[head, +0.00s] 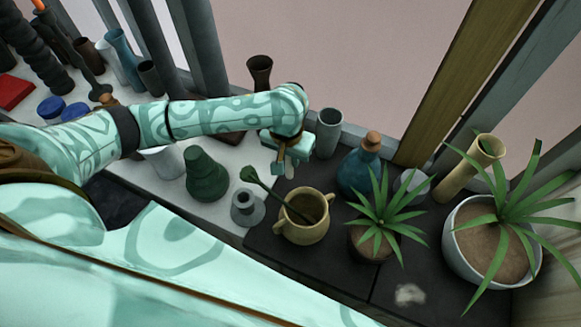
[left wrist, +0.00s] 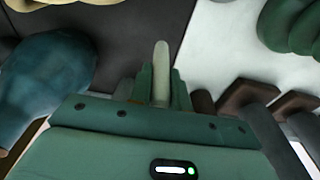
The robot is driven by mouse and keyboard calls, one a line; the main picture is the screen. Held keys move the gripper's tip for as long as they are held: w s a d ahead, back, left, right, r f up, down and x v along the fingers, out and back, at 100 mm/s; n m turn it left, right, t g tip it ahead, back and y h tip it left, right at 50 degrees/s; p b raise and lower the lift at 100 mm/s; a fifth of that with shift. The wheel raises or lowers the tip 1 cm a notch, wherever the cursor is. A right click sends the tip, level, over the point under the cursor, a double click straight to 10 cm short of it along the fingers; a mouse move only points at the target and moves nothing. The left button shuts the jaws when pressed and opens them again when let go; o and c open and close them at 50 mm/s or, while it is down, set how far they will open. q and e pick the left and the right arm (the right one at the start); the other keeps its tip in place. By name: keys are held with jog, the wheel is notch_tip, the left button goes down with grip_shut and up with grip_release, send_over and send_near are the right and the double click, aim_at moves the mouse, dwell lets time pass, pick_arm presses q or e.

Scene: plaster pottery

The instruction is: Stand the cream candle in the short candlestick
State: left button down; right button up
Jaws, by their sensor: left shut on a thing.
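My left gripper (head: 283,163) hangs over the strip between the pale cloth and the dark boards. In the left wrist view its fingers (left wrist: 158,88) are shut on the cream candle (left wrist: 161,72), a slim pale stick pointing up the picture between them. In the head view I cannot make out the candle at the fingers. A short grey candlestick (head: 247,209), with a wide foot and a narrow neck, stands on the pale surface, below and left of the gripper in the picture. It is apart from the candle. My right gripper is not in view.
A tan mug (head: 304,218) with a green spoon (head: 264,185) stands right beside the candlestick. A ribbed green vase (head: 206,174) is on its left. A blue bottle (head: 360,170), a grey cylinder (head: 328,132) and spiky potted plants (head: 377,225) crowd the right.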

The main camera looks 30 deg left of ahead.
aim_at(290, 166)
pick_arm(q)
notch_tip(290, 166, down, 4)
jog(key=shift+f+b, duration=0.1)
jog(key=shift+b, duration=0.9)
jog(key=shift+r, duration=0.2)
jog(key=shift+s+f, duration=0.1)
jog(key=c, duration=1.3)
grip_release()
jog(key=r+p, duration=0.2)
jog(key=r, duration=0.2)
jog(key=s+r+p, duration=0.1)
jog(key=r+p, duration=0.2)
jog(key=r, duration=0.1)
jog(key=r+p, duration=0.2)
jog(key=r, duration=0.2)
jog(key=shift+s+r, duration=0.1)
jog(key=shift+s, duration=0.1)
